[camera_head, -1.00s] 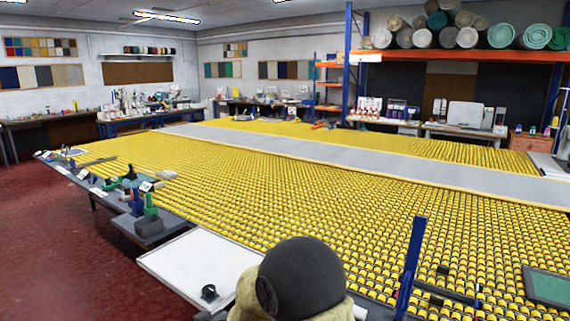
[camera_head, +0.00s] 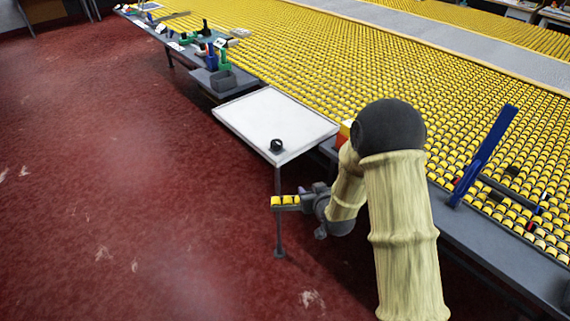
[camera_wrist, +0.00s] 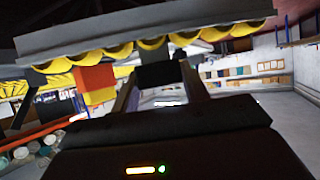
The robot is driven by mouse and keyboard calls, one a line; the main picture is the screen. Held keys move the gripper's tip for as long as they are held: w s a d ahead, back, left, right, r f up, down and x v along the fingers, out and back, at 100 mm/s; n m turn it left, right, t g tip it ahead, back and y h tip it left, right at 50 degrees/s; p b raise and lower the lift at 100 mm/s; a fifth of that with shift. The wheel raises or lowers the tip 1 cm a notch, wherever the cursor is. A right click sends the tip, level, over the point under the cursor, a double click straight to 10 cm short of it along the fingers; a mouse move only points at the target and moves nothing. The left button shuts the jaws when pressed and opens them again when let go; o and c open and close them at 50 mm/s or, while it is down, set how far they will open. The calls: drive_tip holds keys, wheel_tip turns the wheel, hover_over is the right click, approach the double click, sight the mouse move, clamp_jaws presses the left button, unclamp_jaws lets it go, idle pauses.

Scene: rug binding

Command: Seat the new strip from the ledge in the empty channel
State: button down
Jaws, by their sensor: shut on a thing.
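My gripper (camera_head: 302,200) is shut on a short strip (camera_head: 284,200), a grey rail with yellow rollers. It holds the strip out in the air over the red floor, beside the near side of a white-topped side table (camera_head: 250,120). In the wrist view the strip (camera_wrist: 150,42) lies crosswise at the top, its yellow rollers facing my gripper (camera_wrist: 160,76). The wide bed of yellow rollers (camera_head: 400,70) fills the upper right of the head view. I cannot make out the empty channel in these frames.
A grey shelf with tools and a dark bin (camera_head: 223,81) runs along the bed's left edge. The red floor (camera_head: 130,190) at left is clear.

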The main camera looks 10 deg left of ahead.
drive_tip(key=s+d+f+m+h, duration=0.1)
drive_tip(key=d+f, duration=0.2)
drive_tip(key=d, duration=0.4)
drive_tip(key=s+d+f+m+h, duration=0.2)
drive_tip(key=d+f, duration=0.1)
drive_tip(key=d, duration=0.3)
drive_tip(key=s+d+f+m+t+h, duration=0.1)
drive_tip(key=d+f+m+h, duration=0.1)
drive_tip(key=d, duration=0.5)
drive_tip(key=shift+s+d+f, duration=0.25)
drive_tip(key=shift+d+f, duration=0.05)
drive_tip(key=shift+f, duration=0.55)
drive_tip(key=shift+d, duration=0.1)
